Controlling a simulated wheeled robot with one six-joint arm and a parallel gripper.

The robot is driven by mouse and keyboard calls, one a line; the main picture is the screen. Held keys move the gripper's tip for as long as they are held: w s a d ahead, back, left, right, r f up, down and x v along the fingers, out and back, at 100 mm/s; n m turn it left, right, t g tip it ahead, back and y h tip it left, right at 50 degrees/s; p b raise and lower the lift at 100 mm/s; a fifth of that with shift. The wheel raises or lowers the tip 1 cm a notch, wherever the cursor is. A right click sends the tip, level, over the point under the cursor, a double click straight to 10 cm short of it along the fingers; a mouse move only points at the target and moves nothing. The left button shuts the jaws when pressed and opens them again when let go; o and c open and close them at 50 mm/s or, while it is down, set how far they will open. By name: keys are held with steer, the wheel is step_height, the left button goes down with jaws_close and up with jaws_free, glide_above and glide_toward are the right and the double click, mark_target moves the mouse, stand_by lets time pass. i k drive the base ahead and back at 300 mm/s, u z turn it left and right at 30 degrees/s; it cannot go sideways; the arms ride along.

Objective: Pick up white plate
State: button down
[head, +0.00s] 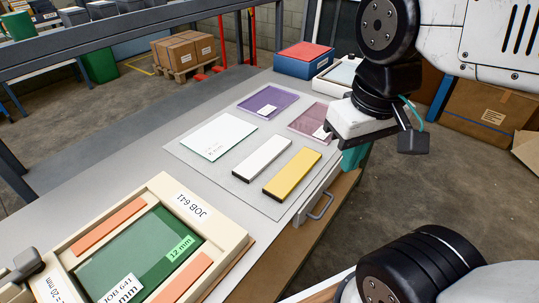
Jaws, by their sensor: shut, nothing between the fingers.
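A flat white plate (217,136) with a greenish edge and small print lies on the thin grey mat (225,180) on the bench. A narrow white bar (262,158) lies to its right and nearer. My gripper (353,159) is at the right of the mat, over the bench's right edge. Its teal fingers are shut and empty, and partly hidden behind its dark body. It is apart from the white plate.
A yellow bar (292,173), a purple plate (267,102) and a pink plate (311,121) share the mat. A JOB 641 tray (157,187) with a green plate stands in front. A red-topped blue box (304,59) stands behind. A drawer handle (320,208) projects at right.

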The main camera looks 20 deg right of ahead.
mark_target(252, 166)
steer(key=u, duration=1.05)
steer(key=k, duration=0.8)
steer(key=z, duration=0.8)
steer(key=i, duration=0.9)
